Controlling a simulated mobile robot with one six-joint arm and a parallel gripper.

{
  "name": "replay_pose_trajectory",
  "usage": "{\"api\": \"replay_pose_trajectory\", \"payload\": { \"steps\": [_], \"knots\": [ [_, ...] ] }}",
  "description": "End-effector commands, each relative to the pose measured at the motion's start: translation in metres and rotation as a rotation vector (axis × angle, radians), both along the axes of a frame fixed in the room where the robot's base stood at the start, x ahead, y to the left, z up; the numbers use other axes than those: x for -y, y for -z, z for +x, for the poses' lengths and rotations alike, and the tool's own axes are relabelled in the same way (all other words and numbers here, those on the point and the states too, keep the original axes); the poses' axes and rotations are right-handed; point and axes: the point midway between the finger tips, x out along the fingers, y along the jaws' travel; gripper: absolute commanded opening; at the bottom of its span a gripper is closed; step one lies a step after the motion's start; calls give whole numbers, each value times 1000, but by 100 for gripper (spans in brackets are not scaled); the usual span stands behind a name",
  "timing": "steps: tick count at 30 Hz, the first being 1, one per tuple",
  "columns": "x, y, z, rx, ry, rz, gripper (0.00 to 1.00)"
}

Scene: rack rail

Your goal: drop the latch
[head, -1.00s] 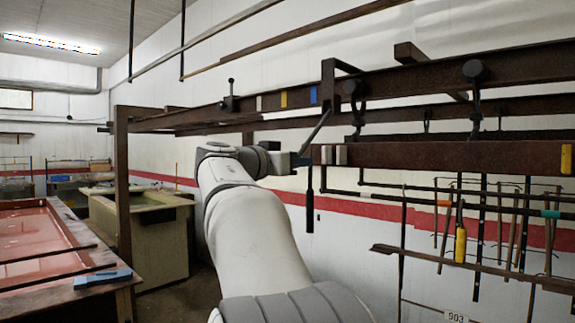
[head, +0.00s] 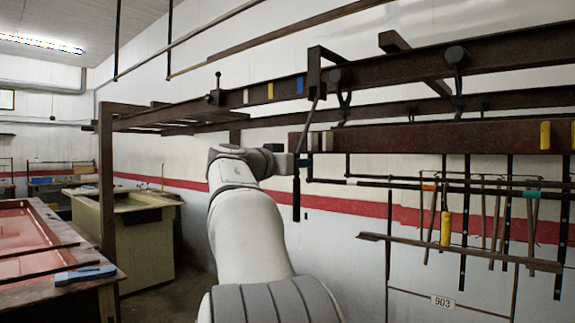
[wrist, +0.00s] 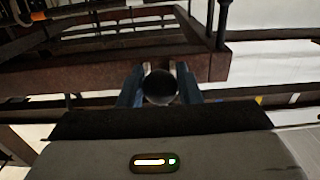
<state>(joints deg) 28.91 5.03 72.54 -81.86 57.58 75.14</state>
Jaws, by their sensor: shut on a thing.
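The latch is a dark bracket (head: 314,72) on the upper rail (head: 400,76), with a thin lever (head: 313,115) slanting down and left to my gripper (head: 298,160). In the wrist view my gripper (wrist: 160,88) has its two blue fingers shut on a dark round knob (wrist: 160,87), seen end-on. A dark rod (head: 296,198) hangs straight down just below the gripper; I cannot tell whether it belongs to the lever. The left end of a lower hanging beam (head: 430,138), with pale marks near it, is just right of the gripper. The latch's seat cannot be made out.
Trolley hangers (head: 457,58) ride on the upper rail. A small black lever (head: 216,90) stands on the rail further left. Tools hang on a rack (head: 460,252) at right. A red-topped table (head: 30,240) and a tan tank (head: 130,235) are at left. The aisle between is clear.

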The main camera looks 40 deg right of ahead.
Motion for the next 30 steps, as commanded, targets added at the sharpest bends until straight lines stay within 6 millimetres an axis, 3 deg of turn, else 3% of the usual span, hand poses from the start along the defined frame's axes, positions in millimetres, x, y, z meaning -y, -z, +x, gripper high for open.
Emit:
{"api": "replay_pose_trajectory", "payload": {
  "steps": [11, 21, 30],
  "knots": [
    [21, 10, 1, 0, 2, 0, 18],
    [51, 20, 3, 0, 3, -1, 18],
    [64, 21, 5, 0, 2, 0, 18]
  ]
}}
